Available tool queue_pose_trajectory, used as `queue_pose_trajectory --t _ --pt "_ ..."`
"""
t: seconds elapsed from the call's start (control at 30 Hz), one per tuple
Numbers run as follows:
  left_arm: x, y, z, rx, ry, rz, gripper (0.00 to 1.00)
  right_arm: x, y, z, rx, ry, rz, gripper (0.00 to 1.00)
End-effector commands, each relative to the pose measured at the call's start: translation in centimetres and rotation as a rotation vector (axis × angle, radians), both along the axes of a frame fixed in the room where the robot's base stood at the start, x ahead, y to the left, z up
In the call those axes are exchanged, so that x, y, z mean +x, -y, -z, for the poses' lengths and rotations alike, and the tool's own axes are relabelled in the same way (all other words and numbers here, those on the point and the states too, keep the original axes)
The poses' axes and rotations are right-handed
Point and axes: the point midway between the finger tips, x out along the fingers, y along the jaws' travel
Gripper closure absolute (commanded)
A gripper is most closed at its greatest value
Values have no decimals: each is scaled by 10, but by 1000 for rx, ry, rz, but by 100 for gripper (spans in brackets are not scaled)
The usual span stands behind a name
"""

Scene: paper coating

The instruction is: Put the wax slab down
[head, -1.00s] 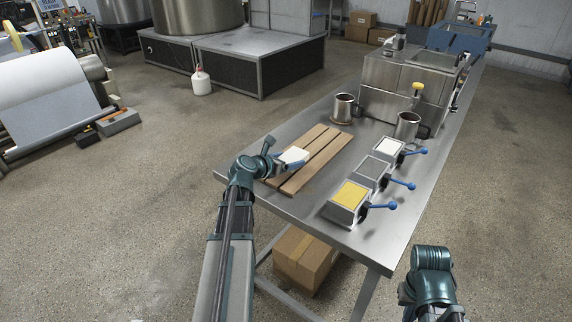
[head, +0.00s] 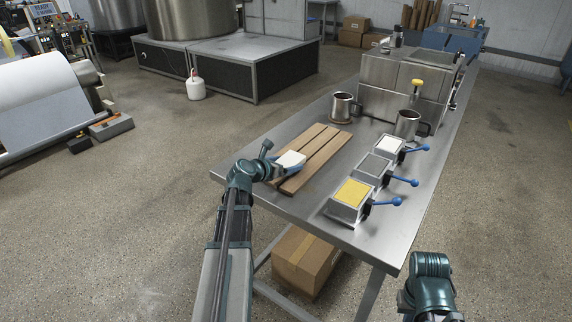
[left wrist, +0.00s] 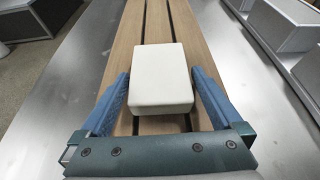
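The wax slab (head: 291,159) is a small white block. In the left wrist view the slab (left wrist: 161,80) lies flat over the wooden slats (left wrist: 190,35), between my blue fingers. My left gripper (left wrist: 161,85) is open around it, with narrow gaps showing on both sides. In the head view my left gripper (head: 284,164) is at the near left end of the slats (head: 318,160). The slab's underside is hidden, but it appears to rest on the slats. My right arm (head: 430,285) shows at the lower right; its fingertips are out of view.
Three metal boxes with blue-knobbed levers stand right of the slats; the nearest (head: 351,194) has a yellow top. Two metal mugs (head: 342,106) (head: 407,124) and a large steel unit (head: 398,85) stand farther back. The steel table (head: 290,205) is bare at its near edge.

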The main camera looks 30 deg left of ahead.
Motion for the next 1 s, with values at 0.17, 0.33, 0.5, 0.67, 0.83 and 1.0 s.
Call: queue_pose_trajectory --t 0.17,0.33,0.5,0.67,0.83,1.0 --pt "0 0 0 0 0 0 0 0 0 0 0 0 0 100" --pt "-7 0 -8 -1 0 -1 0 0 0 -8 0 0 0 100" --pt "-39 -2 -22 0 0 -3 0 0 0 -22 0 0 0 100" --pt "-70 -5 -35 -1 0 -4 0 0 0 -35 0 0 0 100" --pt "-94 -8 -44 -1 0 -2 0 0 0 -44 0 0 1 100" --pt "-107 -9 -49 0 0 -1 0 0 0 -49 0 0 1 100"
